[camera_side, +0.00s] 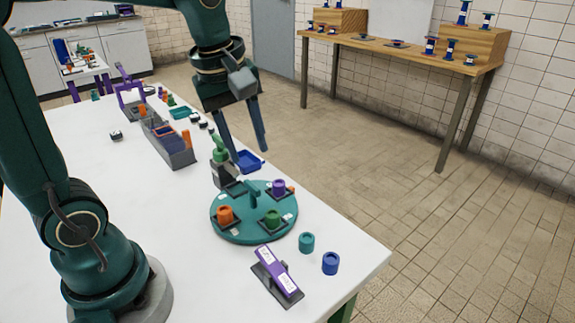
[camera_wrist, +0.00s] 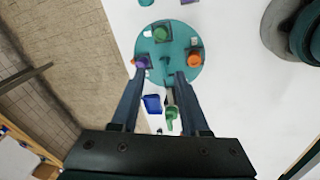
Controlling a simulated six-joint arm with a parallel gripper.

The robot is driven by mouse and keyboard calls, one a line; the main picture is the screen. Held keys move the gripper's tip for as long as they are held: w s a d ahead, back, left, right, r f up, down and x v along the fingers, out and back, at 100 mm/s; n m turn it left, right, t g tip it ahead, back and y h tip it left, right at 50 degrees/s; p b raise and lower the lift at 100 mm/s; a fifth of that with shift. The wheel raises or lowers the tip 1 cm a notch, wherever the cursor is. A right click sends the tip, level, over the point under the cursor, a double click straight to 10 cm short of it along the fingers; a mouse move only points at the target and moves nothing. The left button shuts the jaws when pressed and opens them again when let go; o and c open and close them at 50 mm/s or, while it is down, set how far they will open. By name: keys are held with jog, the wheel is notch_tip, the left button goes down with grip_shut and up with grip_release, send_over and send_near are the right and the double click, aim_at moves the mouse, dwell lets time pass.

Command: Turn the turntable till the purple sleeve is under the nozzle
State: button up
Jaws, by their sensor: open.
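The round teal turntable (camera_side: 238,233) lies on the white table and carries three sleeves on dark pads. The purple sleeve (camera_side: 279,187) sits at its far right, the orange sleeve (camera_side: 225,214) at the left and the green sleeve (camera_side: 272,219) at the front. A teal peg (camera_side: 252,192) stands up from the turntable. The grey, green-topped nozzle stand (camera_side: 219,155) is at the far-left rim; a dark pad near it looks empty. My gripper (camera_side: 249,151) is open and empty above the table. In the wrist view, the purple sleeve (camera_wrist: 143,62) shows by the left fingertip.
A blue tray (camera_side: 249,161) lies behind the turntable. A teal sleeve (camera_side: 306,242) and a blue sleeve (camera_side: 330,263) stand at the right. A labelled purple rocker (camera_side: 276,275) is in front. A grey divided box (camera_side: 168,140) stands farther back. The table's right edge is near.

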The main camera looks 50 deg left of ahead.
aim_at(252, 185)
jog(key=w+a+f+n+g, duration=0.1)
jog(key=f, duration=0.1)
jog(key=w+a+f+n, duration=0.1)
jog(key=a+f, duration=0.1)
jog(key=w+a+f+n+g, duration=0.1)
jog(key=f, duration=0.1)
jog(key=shift+w+a+g, duration=0.1)
jog(key=shift+a+g, duration=0.15)
jog(key=shift+g, duration=0.05)
jog(key=shift+a+f, duration=0.1)
jog(key=shift+f, duration=2.6)
grip_shut()
